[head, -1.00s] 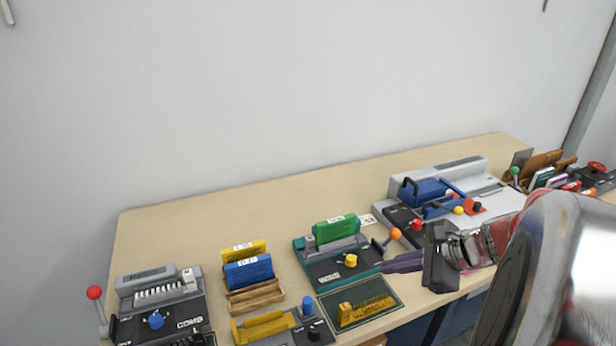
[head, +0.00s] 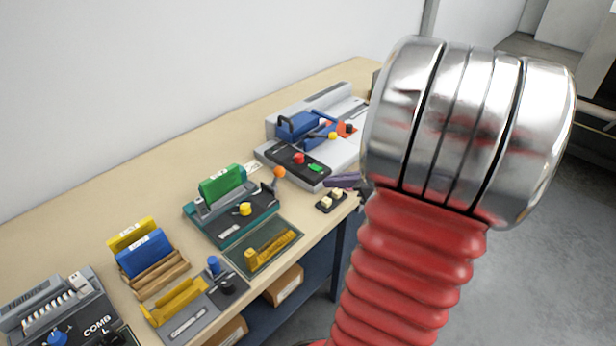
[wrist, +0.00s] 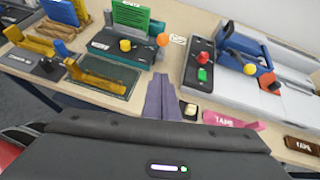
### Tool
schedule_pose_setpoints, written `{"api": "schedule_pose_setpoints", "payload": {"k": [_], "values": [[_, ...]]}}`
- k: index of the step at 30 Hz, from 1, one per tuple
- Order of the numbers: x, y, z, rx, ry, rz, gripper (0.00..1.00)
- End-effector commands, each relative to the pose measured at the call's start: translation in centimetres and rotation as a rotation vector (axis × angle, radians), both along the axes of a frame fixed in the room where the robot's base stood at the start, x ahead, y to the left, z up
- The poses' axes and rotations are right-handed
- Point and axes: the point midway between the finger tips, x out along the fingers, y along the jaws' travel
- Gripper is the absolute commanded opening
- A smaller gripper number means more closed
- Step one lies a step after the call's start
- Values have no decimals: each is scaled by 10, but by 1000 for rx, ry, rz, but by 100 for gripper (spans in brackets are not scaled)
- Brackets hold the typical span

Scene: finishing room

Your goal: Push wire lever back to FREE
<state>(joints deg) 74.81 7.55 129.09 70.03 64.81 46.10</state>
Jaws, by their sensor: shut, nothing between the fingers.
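The green binding machine (head: 235,215) stands on the bench, with a green block and a yellow knob on it. I take its orange-ball lever (head: 279,172) as the wire lever, though I cannot read the machine's label. In the wrist view the orange ball (wrist: 163,39) stands at the machine's right side, beyond my fingertips. My gripper (wrist: 161,78) has its purple fingers together, with nothing between them. In the head view the gripper (head: 340,181) is right of the lever, apart from it, and mostly hidden by my arm.
A small dark block with cream buttons (head: 330,201) lies near the bench's front edge, by my fingers. A grey-blue machine (head: 300,145) stands to the right. A dark green tray (head: 265,247) lies in front. A pink TAPE tag (wrist: 233,121) lies at right.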

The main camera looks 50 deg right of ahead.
Motion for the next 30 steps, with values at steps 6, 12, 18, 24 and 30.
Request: {"api": "schedule_pose_setpoints", "payload": {"k": [6,12,18,24,30], "values": [[15,4,-9,3,1,4,0],[39,9,-24,3,1,4,0],[64,14,-40,3,1,5,0],[89,18,-51,-1,0,5,0],[111,23,-45,-1,0,4,0]]}}
